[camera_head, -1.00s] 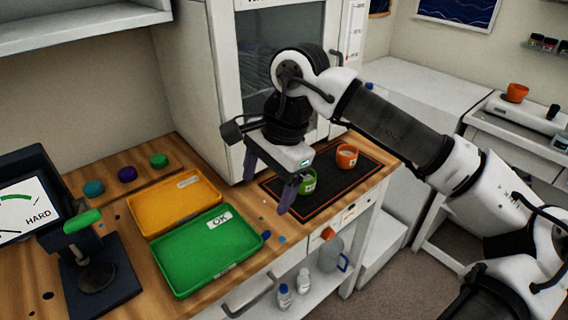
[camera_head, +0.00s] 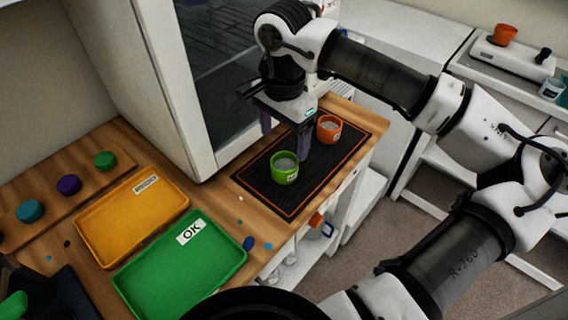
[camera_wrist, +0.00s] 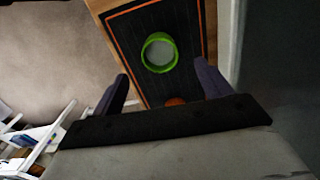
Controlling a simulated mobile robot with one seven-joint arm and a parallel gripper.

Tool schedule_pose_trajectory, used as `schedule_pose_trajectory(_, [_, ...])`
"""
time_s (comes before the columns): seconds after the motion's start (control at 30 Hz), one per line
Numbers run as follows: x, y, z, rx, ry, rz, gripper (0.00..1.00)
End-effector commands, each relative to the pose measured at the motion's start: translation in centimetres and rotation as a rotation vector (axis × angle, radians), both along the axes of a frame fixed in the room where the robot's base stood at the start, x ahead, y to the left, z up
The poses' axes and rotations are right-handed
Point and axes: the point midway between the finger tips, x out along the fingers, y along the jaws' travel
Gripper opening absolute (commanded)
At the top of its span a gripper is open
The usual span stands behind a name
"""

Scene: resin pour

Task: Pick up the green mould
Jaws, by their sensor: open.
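The green mould (camera_head: 285,168) is a small round cup with grey contents and a label on its side. It stands upright on the black mat (camera_head: 249,186) with the orange border. In the wrist view the green mould (camera_wrist: 159,52) lies beyond the fingertips, between their lines. My gripper (camera_head: 285,146) hangs fingers-down above the mat, just behind and above the green mould, open and empty. Its two spread fingers (camera_wrist: 164,82) also show in the wrist view. They appear apart from the mould.
An orange mould (camera_head: 329,128) stands on the mat close to my gripper; its edge shows in the wrist view (camera_wrist: 175,101). A cabinet (camera_head: 187,90) rises directly left of the mat. Green (camera_head: 212,270) and orange (camera_head: 112,241) trays lie left along the bench.

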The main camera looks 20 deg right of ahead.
Motion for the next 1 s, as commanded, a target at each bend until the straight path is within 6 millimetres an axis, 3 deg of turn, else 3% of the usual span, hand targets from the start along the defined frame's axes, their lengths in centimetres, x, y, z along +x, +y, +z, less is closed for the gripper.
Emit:
schedule_pose_trajectory(0.13, [0.0,0.0,-2.2,0.002,0.001,0.000,0.77])
schedule_pose_trajectory(0.37, [-0.1,0.0,-3.7,0.003,0.002,0.000,0.77])
schedule_pose_trajectory(0.63, [-0.1,-0.2,-7.6,0.004,0.000,0.000,0.77])
schedule_pose_trajectory(0.93, [-0.1,-0.2,-8.4,0.001,-0.002,0.000,0.77])
schedule_pose_trajectory(1.0, [-0.1,-0.2,-8.4,0.001,-0.002,0.000,0.69])
